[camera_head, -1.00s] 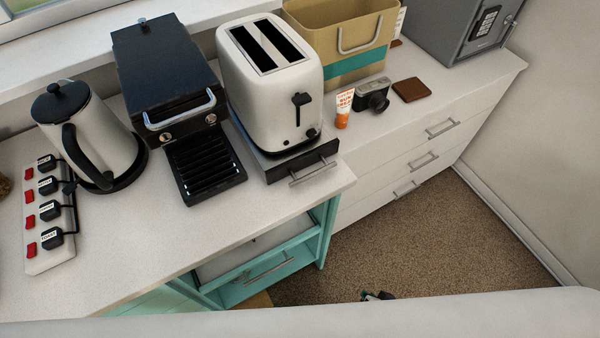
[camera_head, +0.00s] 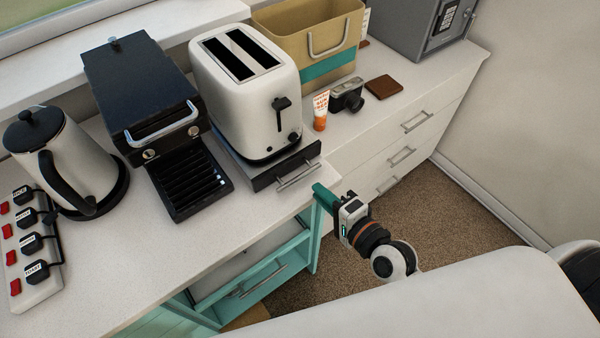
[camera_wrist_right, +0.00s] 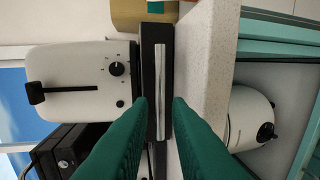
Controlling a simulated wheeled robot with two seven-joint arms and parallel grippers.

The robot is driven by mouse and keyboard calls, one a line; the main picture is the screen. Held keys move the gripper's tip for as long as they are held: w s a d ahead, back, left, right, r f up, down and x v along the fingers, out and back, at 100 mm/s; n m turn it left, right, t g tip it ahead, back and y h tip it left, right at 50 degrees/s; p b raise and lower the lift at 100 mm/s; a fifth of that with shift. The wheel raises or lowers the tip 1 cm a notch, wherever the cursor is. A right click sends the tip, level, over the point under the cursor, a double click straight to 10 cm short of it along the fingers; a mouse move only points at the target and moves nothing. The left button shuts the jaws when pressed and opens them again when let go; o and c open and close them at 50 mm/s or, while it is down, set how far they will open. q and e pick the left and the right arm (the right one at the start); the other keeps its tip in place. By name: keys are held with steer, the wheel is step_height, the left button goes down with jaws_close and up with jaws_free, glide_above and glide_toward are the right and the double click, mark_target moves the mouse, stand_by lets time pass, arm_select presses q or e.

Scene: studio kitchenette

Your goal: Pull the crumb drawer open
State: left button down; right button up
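The white toaster (camera_head: 245,95) stands at the counter's front edge on a low grey base. The crumb drawer (camera_head: 262,180) is the dark front of that base, with a metal bar handle (camera_head: 297,176). My right gripper (camera_head: 318,190) is just in front of and below the handle, its teal fingers pointing at it. In the right wrist view the two fingers (camera_wrist_right: 160,102) are spread apart. The handle (camera_wrist_right: 158,85) runs lengthwise in the gap between them, and the dark drawer front (camera_wrist_right: 148,60) lies behind it. I see no grip on it. My left gripper is not in view.
A dark coffee machine (camera_head: 150,110) stands left of the toaster, with a kettle (camera_head: 65,165) and power strip (camera_head: 32,240) further left. An orange-and-white tube (camera_head: 320,112), camera (camera_head: 347,95) and tan bin (camera_head: 310,35) are to the right. Open floor (camera_head: 420,225) lies in front.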

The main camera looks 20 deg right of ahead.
mark_target(303, 177)
steer(key=p+x, duration=0.1)
steer(key=x, duration=0.7)
steer(key=shift+c, duration=0.4)
steer(key=shift+s, duration=0.1)
jaws_close()
